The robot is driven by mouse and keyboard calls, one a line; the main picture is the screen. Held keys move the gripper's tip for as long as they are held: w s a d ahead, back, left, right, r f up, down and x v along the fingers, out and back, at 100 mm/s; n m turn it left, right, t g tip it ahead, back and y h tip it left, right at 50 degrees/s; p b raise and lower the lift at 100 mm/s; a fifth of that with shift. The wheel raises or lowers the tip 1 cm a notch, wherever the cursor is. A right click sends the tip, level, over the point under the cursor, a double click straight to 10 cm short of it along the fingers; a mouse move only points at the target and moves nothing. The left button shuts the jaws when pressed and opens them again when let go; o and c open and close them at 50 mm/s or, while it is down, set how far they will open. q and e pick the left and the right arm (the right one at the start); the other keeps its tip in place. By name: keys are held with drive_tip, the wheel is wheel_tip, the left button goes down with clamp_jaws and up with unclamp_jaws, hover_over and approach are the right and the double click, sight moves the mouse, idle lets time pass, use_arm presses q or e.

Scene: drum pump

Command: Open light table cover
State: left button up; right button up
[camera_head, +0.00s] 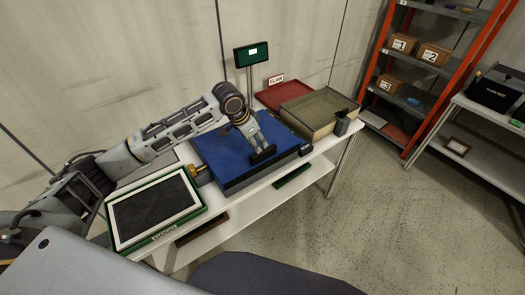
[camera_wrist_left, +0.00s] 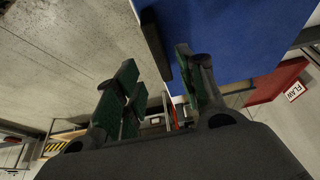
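The light table (camera_head: 240,186) is a dark grey box on the white bench, and its flat blue cover (camera_head: 222,153) lies down on it. My left gripper (camera_head: 264,154) is above the cover near its front right edge. In the left wrist view my left gripper (camera_wrist_left: 160,95) shows two green-padded fingers apart, with nothing clearly held between them. The blue cover (camera_wrist_left: 235,35) fills the upper right there, with a dark strip (camera_wrist_left: 156,45) along its edge, in line with the gap. Whether the fingers touch it I cannot tell. My right gripper is not in view.
A green-framed tray with a black pad (camera_head: 154,209) stands left of the light table. A beige box (camera_head: 318,110), a red tray (camera_head: 284,93) with a FLAW sign and a green display (camera_head: 251,54) on a post stand behind. Orange shelving (camera_head: 393,75) is at right.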

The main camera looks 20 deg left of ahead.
use_arm(q)
drive_tip(key=shift+x, duration=3.85)
clamp_jaws()
